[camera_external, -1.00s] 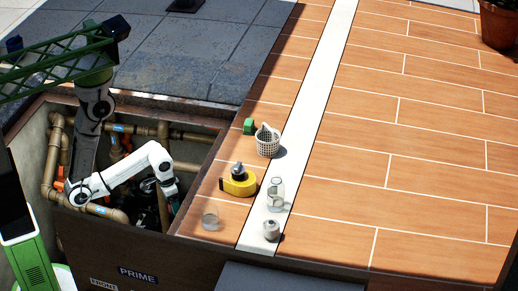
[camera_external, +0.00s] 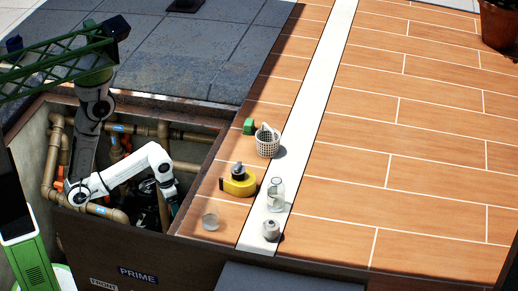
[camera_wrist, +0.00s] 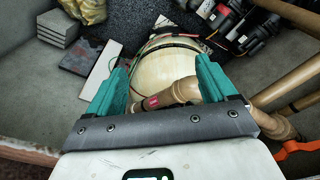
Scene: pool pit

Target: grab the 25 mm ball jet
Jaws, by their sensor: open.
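No part can be surely told as the 25 mm ball jet. One candidate is the small pale grey fitting (camera_external: 271,229) on the white strip near the pit's front right corner. A clear jar (camera_external: 276,190) stands behind it, and a dark-topped piece (camera_external: 238,171) sits on a yellow tape measure (camera_external: 238,186). My gripper (camera_external: 172,203) hangs inside the pit, left of these things and apart from them. In the wrist view its teal fingers (camera_wrist: 165,78) are spread with nothing held between them; a pale rounded tank and a brown pipe lie beyond.
The pit holds brown pipes (camera_external: 107,211) and its edge (camera_external: 203,180) separates my gripper from the deck. The tiles to the right are clear.

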